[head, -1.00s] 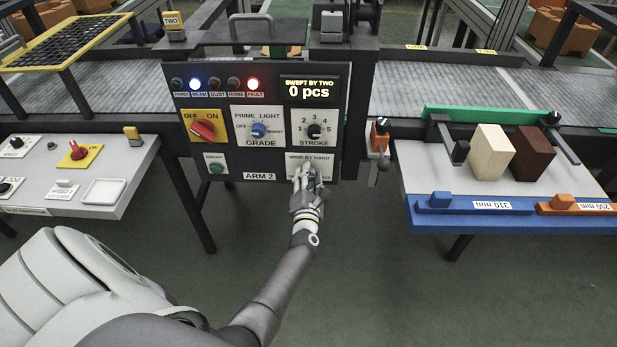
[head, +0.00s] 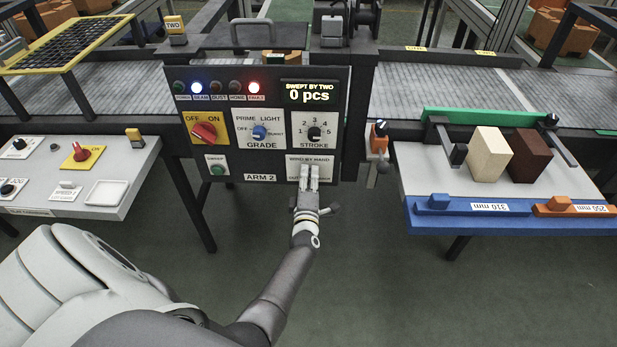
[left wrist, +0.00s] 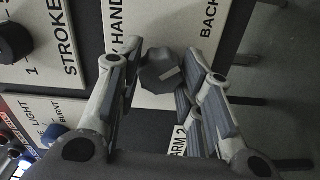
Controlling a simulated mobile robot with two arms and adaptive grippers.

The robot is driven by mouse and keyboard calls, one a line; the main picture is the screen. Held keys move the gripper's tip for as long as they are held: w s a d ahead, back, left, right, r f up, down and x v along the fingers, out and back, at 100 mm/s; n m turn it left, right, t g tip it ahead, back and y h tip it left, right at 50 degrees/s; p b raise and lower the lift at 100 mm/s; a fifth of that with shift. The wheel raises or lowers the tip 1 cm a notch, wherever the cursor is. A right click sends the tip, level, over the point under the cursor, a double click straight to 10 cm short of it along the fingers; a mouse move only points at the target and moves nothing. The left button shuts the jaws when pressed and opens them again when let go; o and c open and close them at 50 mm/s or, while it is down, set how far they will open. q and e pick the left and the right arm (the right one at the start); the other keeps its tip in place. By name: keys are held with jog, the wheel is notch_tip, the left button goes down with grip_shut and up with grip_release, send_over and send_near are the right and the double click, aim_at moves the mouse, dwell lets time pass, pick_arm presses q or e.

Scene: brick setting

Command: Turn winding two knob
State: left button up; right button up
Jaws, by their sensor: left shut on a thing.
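The winding knob (left wrist: 160,70) is a dark grey, many-sided knob on a white plate (left wrist: 177,28) marked with HAND and BACK in the left wrist view. In the head view that WIND BY HAND plate (head: 296,161) is at the lower right of the black ARM 2 panel (head: 187,105), and my gripper hides the knob. My left gripper (head: 309,172) is at the plate, its two fingers upright and side by side. In the left wrist view my left gripper (left wrist: 158,75) has its fingers on either side of the knob, shut on it.
Above the plate is the STROKE knob (head: 314,133), with the blue GRADE knob (head: 259,132) to its left. A red rotary switch (head: 204,132) is further left. An orange-mounted lever (head: 380,140) stands right of the panel. The floor below the panel is clear.

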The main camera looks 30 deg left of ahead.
pick_arm(q)
jog(key=m+p, duration=0.1)
jog(key=m, duration=0.3)
jog(key=shift+m, duration=0.3)
jog(key=shift+m+p, duration=0.35)
jog(key=shift+m, duration=2.15)
jog(key=o, duration=1)
jog(key=shift+o, duration=0.2)
